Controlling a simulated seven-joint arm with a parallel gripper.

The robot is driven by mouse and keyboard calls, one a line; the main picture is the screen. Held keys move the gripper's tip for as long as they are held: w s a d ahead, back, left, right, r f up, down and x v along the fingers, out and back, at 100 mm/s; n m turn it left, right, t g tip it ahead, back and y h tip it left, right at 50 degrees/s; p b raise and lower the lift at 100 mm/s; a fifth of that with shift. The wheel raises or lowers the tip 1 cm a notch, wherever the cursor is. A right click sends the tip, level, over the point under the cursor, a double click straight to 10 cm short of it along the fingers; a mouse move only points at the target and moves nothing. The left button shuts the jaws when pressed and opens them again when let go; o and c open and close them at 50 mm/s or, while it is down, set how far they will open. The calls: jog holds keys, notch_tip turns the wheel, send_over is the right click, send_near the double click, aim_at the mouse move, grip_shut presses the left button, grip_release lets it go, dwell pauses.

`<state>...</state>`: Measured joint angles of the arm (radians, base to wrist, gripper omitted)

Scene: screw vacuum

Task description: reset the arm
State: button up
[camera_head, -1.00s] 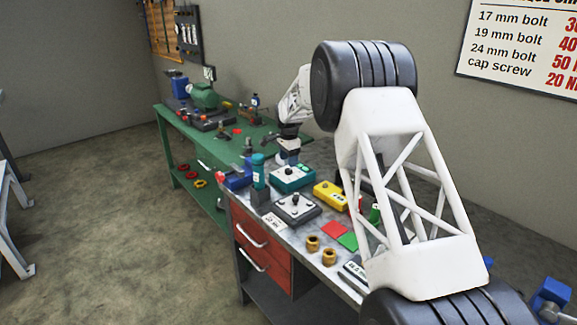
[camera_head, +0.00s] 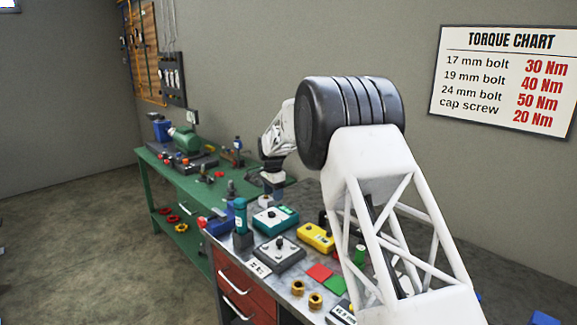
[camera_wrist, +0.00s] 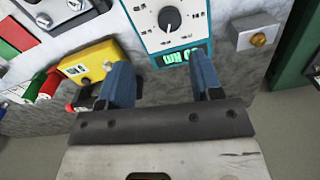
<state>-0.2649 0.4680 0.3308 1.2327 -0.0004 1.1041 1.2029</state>
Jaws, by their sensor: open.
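My gripper (camera_wrist: 162,85) shows in the wrist view with its two blue fingers apart and nothing between them. It hangs above the back of the metal bench, pointing down. Just beyond the fingertips is a teal box with a white dial (camera_wrist: 172,22) and a lit green display. In the head view my arm reaches over the bench, and its far end is by the teal box (camera_head: 275,220). The fingertips are too small and partly hidden to make out there.
A yellow box (camera_head: 316,237), a grey plate with knobs (camera_head: 279,255), red and green pads (camera_head: 319,272) and brass nuts (camera_head: 298,288) lie on the metal bench. A blue-green cylinder (camera_head: 240,215) stands at its left. A green bench (camera_head: 160,177) with tools adjoins behind.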

jog(key=s+d+r+n, duration=0.2)
jog(key=s+d+r, duration=0.4)
jog(key=s, duration=0.4)
jog(key=s+d+r+n+t, duration=0.1)
jog(key=s+d+r, duration=0.5)
jog(key=s, duration=0.5)
jog(key=s+d+r+n, duration=0.2)
jog(key=s+d+r, duration=0.45)
jog(key=s, duration=0.35)
jog(key=s+d+f+n, duration=0.2)
jog(key=s, duration=1)
jog(key=s+d+f+n+t, duration=0.1)
jog(key=s+d+f, duration=0.1)
jog(key=s, duration=1)
jog(key=s+d+f+n, duration=0.2)
jog(key=s+d, duration=0.2)
jog(key=s, duration=0.9)
jog(key=shift+d+n+t, duration=0.2)
jog(key=shift+n+t, duration=0.1)
